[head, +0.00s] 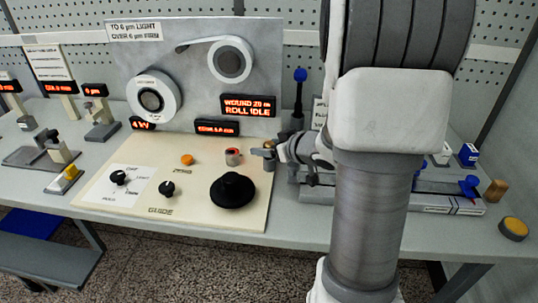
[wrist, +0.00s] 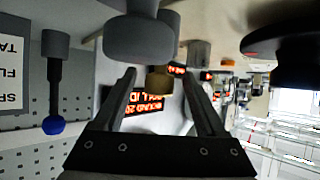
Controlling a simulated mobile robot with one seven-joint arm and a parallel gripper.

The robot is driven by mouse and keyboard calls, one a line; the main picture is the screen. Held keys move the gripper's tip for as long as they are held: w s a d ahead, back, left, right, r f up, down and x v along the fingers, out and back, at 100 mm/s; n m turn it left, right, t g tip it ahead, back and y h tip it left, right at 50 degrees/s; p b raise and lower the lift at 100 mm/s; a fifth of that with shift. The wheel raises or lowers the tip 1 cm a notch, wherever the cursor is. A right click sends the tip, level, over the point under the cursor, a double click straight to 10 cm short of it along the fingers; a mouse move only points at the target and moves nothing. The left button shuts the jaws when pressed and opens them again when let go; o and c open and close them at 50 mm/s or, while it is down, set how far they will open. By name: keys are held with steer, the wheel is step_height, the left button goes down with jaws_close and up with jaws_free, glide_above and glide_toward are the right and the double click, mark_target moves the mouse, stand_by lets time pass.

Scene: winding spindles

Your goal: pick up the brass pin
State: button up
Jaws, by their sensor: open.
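A small brass-coloured piece, which looks like the brass pin (wrist: 159,80), shows in the wrist view between the two fingertips. It seems to sit beyond or between them, and I cannot tell whether they touch it. In the head view a small brownish piece (head: 268,143) shows at the right edge of the cream panel, beside my gripper (head: 265,152). My gripper (wrist: 158,75) is open in the wrist view, its dark fingers spread. In the head view my arm hides much of the bench behind it.
A blue-topped lever (head: 300,75) stands behind my gripper. A grey rounded part (wrist: 140,40) is close above the fingers in the wrist view. A tan cylinder (head: 497,190) stands far right.

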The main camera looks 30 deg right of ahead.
steer(key=x, duration=0.2)
steer(key=shift+w+f, duration=0.2)
steer(key=shift+w, duration=0.15)
jaws_close()
